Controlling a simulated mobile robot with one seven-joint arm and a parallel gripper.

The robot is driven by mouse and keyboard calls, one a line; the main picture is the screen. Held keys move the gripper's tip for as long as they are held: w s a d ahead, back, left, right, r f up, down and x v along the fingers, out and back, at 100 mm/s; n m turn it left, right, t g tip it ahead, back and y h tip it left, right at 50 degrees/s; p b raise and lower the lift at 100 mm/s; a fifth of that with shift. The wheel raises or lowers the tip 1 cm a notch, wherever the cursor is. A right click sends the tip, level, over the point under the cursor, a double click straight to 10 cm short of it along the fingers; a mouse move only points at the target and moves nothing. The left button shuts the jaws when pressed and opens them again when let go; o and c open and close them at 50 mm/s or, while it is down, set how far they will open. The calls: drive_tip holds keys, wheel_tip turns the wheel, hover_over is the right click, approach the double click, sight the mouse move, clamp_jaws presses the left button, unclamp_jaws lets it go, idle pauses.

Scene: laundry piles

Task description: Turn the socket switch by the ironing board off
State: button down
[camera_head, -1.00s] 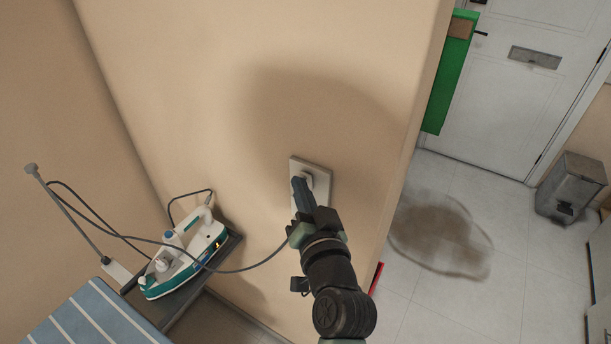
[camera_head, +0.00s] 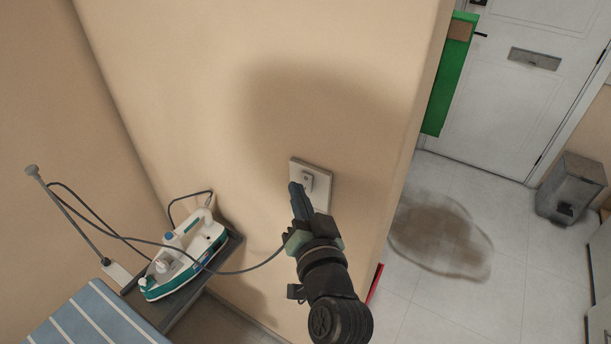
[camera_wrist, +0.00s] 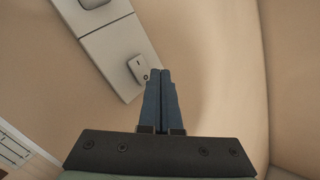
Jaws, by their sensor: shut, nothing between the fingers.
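The white socket plate (camera_head: 324,173) is on the beige wall, right of the ironing board (camera_head: 82,320). Its rocker switch (camera_head: 308,181) shows near the plate's upper middle. In the wrist view the plate (camera_wrist: 92,43) runs diagonally, with the switch (camera_wrist: 137,66) near its lower end and a white plug (camera_wrist: 104,3) at the top edge. My gripper (camera_head: 294,186) is shut and empty. Its blue fingertips (camera_wrist: 160,73) are close beside the switch; I cannot tell whether they touch. My gripper hides the plate's lower part in the head view.
A white and teal iron (camera_head: 182,258) rests at the board's end. Its grey cable (camera_head: 255,267) runs across to behind my gripper. The wall ends at a corner on the right; beyond are tiled floor, a grey bin (camera_head: 571,188) and a white door (camera_head: 522,100).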

drive_tip(key=shift+s+a, duration=0.1)
drive_tip(key=shift+s, duration=0.05)
drive_tip(key=s+a, duration=0.1)
drive_tip(key=s+a+p, duration=0.1)
drive_tip(key=s, duration=0.1)
drive_tip(key=shift+s+a+f+p, duration=0.3)
drive_tip(key=shift+s+a, duration=0.1)
drive_tip(key=shift+r, duration=0.1)
idle(0.5)
wheel_tip(320, 180, up, 24)
drive_tip(key=n+t+b, duration=0.1)
drive_tip(key=n+t, duration=0.3)
drive_tip(key=t, duration=0.1)
drive_tip(key=s+r+t+h, duration=0.1)
drive_tip(key=s+r+t, duration=0.1)
drive_tip(key=s+r, duration=0.4)
drive_tip(key=s+r+t+h+b, duration=0.1)
drive_tip(key=s+r+t, duration=0.2)
drive_tip(key=r, duration=1.1)
drive_tip(key=s, duration=0.3)
drive_tip(key=shift+s+d+n+h, duration=0.2)
drive_tip(key=shift+n+h, duration=0.1)
drive_tip(key=shift+h, duration=0.1)
